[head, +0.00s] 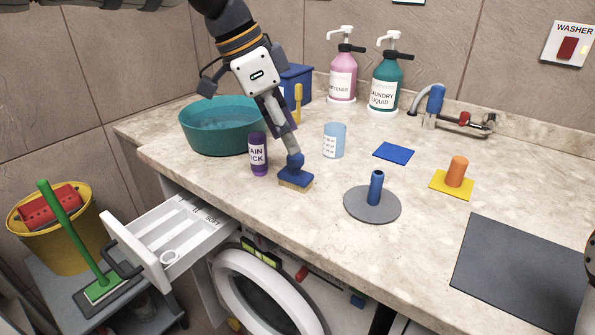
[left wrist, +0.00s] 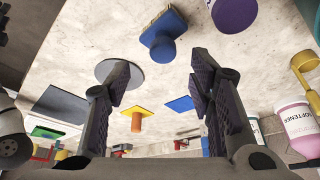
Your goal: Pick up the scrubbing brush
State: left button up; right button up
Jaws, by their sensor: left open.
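The scrubbing brush (head: 296,182) has a blue body, a round blue knob on top and tan bristles. It sits upright on the counter near its front edge, to the right of the purple bottle. My left gripper (head: 288,133) is open and points down, just above the knob. In the left wrist view the brush (left wrist: 163,38) lies ahead of the fingertips, roughly in line with the gap between the fingers (left wrist: 157,72). Nothing is held. My right gripper is not visible; only a piece of my right arm shows at the right edge.
A purple bottle (head: 258,156) stands close on the left, a light-blue cup (head: 334,140) behind right. A teal basin (head: 215,128) is at back left. A grey disc (head: 385,206) with a blue peg (head: 376,186) stands to the right. The drawer (head: 150,255) below is open.

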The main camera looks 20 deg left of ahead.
aim_at(295, 156)
pick_arm(q)
jog(key=x, duration=0.6)
jog(key=shift+w+a, duration=0.1)
jog(key=shift+a, duration=0.1)
grip_shut()
